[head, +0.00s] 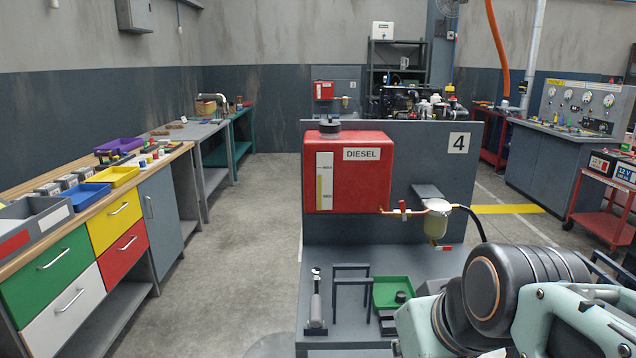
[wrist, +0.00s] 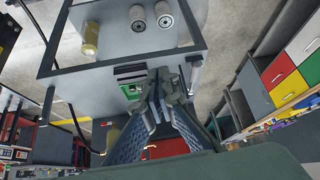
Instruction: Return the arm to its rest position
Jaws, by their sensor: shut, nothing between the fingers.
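My arm (head: 510,300) fills the lower right of the head view, folded in front of the grey stand marked 4 (head: 455,180). The end of the arm is not visible in the head view. In the wrist view my gripper (wrist: 166,82) points away from the camera with its two dark fingers together. It is shut, and I see nothing held between the fingers. The wrist picture is turned, with the drawer bench at its right.
The stand carries a red diesel tank (head: 350,172), a glass-bowl filter (head: 437,220) and a green tray (head: 393,291). White cylinders (wrist: 165,14) show in the wrist view. A workbench with coloured drawers (head: 75,265) stands left. The floor (head: 240,240) between is clear.

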